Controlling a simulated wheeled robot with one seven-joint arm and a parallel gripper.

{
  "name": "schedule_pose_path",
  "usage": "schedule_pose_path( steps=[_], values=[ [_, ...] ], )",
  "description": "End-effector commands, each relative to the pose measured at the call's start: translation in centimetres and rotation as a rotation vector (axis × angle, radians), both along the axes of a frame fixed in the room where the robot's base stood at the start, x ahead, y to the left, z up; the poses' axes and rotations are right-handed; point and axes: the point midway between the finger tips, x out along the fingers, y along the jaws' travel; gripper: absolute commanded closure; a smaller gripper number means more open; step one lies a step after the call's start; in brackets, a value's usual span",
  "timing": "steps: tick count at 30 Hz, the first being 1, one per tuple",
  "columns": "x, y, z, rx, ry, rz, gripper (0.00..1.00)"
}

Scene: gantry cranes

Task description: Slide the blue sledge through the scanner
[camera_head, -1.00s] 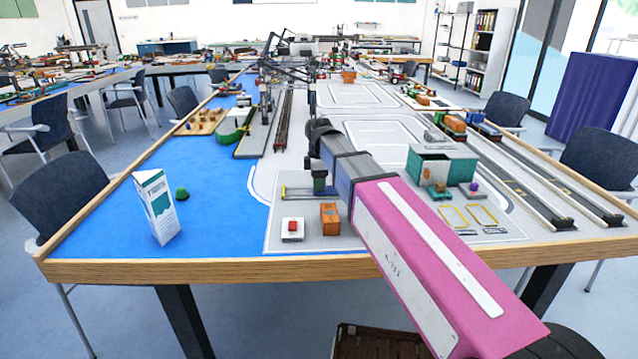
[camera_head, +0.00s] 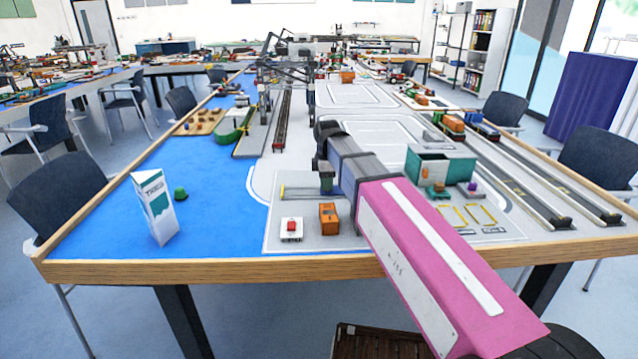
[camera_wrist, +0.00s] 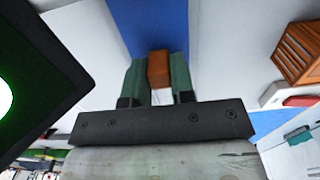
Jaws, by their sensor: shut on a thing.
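My gripper (camera_wrist: 157,78) is shut in the wrist view, its two green fingers on either side of a small orange-brown block (camera_wrist: 158,67). A blue strip (camera_wrist: 148,22) runs up from behind this block; it appears to be the blue sledge, though its outline is partly hidden. In the head view my gripper (camera_head: 327,182) is low over a lane with a yellow end (camera_head: 283,192), and my arm hides the lane's right part.
An orange crate (camera_head: 329,218) and a red button box (camera_head: 291,229) stand in front of the lane. A dark panel with green light (camera_wrist: 40,75) fills the wrist view's left.

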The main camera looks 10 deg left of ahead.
Motion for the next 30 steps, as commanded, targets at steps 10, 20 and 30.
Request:
schedule_pose_path(
  steps=[10, 20, 30],
  values=[
    [0.4, -1.8, 0.0, 0.0, -0.001, 0.001, 1.0],
    [0.4, -1.7, 0.0, 0.0, -0.001, 0.0, 0.51],
    [0.5, -1.7, 1.7, 0.001, -0.003, 0.0, 0.51]
  ],
)
